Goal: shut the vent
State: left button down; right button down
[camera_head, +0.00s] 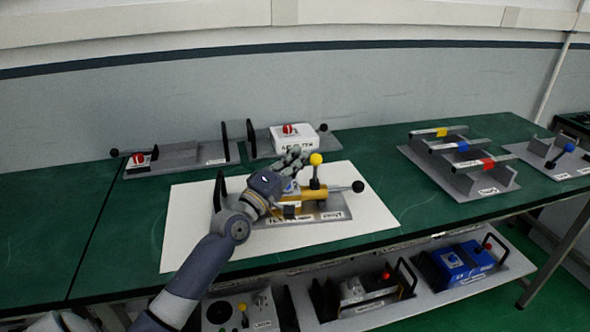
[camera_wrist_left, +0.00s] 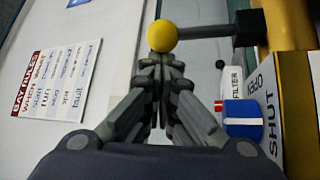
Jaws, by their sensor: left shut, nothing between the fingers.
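The unit (camera_head: 311,203) on the white mat has a brass-coloured body and a front label that is too small to read surely. A lever with a yellow ball (camera_head: 316,159) stands up from it. My left gripper (camera_head: 295,154) is over the unit, just left of the ball, with its fingers closed and empty. In the left wrist view the yellow ball (camera_wrist_left: 162,35) appears right at the tips of my closed fingers (camera_wrist_left: 161,62); I cannot tell whether they touch. A dark bar runs from the ball to a yellow post (camera_wrist_left: 288,22). A label reading "SHUT" (camera_wrist_left: 270,150) is at right.
A black knob (camera_head: 358,186) sticks out at the unit's right. A blue knob (camera_wrist_left: 243,118) is near a "FILTER" label. Rigs with red knobs (camera_head: 290,129) stand behind; coloured bars (camera_head: 462,148) are at right. A lower shelf (camera_head: 462,295) holds more devices.

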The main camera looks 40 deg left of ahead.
pick_arm(q)
jog(key=shift+s+d+r, duration=0.1)
jog(key=shift+s+d, duration=0.65)
jog(key=shift+s+d+p, duration=0.15)
jog(key=shift+p, duration=0.15)
